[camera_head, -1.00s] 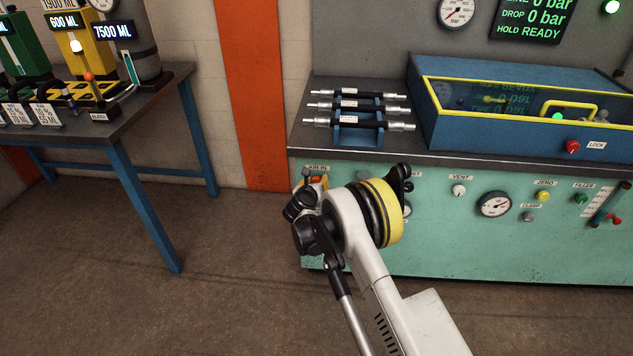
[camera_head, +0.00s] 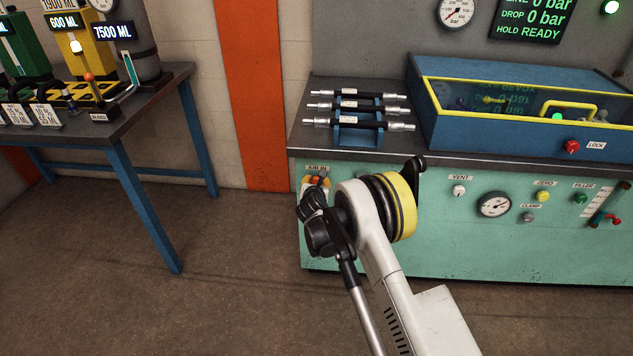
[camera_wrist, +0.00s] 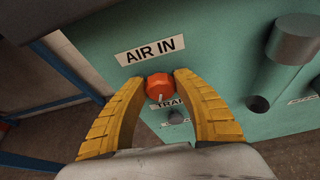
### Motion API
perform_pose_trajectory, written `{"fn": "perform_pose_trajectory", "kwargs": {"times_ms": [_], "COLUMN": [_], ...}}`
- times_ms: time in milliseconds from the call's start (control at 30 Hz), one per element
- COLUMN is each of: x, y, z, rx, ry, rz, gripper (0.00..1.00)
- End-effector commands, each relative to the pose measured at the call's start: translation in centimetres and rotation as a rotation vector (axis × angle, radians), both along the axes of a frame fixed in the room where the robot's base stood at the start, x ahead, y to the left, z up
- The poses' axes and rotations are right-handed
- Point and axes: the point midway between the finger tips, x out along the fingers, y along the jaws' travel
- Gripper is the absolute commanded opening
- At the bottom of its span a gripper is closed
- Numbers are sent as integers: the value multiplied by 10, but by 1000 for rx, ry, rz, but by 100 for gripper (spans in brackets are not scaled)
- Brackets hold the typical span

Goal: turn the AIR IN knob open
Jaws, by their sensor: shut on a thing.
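The AIR IN knob (camera_wrist: 160,87) is orange-red and sits on the green panel just below its AIR IN label (camera_wrist: 150,50) in the wrist view. My gripper (camera_wrist: 160,84) has its two yellow fingers closed around the knob, one at each side. A small pale mark shows on the knob's lower face. In the head view the AIR IN label (camera_head: 317,168) shows at the panel's upper left, with a bit of orange (camera_head: 317,181) below it. My arm and wrist hide most of that area there.
The green bench front carries the VENT knob (camera_head: 459,190), a gauge (camera_head: 495,204) and other knobs to the right. A large grey cylinder (camera_wrist: 294,40) juts from the panel right of my gripper. Hoses lie on a rack (camera_head: 358,137) above. The floor at left is open.

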Motion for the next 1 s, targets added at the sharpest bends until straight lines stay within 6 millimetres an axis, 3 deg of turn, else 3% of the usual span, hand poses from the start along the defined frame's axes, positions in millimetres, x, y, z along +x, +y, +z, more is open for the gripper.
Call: {"fn": "perform_pose_trajectory", "kwargs": {"times_ms": [1000], "x": [1], "y": [-5], "z": [-2], "rx": [947], "ry": [-36], "rz": [-1], "gripper": [5]}}
